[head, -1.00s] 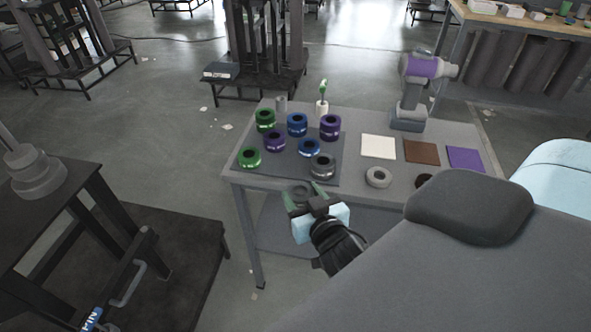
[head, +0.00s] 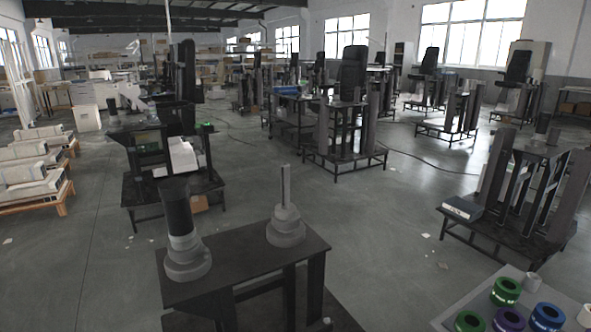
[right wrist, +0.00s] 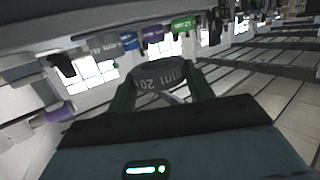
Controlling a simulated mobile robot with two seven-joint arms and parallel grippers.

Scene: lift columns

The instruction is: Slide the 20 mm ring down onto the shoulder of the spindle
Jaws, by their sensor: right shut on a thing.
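A dark stand (head: 240,262) in the head view carries two stepped grey posts. The right one is a slim spindle (head: 286,188) rising from a stepped grey base (head: 286,229); its rod is bare. The left post (head: 178,208) has a thick black upper part, a pale band and a wide grey base. I cannot tell which one the task means. In the right wrist view my right gripper (right wrist: 161,80) is shut on a dark grey ring (right wrist: 158,74) with upside-down white lettering that reads like 20 mm. My left gripper is in neither view.
In the head view a table corner at the lower right holds green (head: 506,291), purple (head: 509,319) and blue (head: 547,317) rings. Open floor (head: 390,240) lies between this table and the dark stand.

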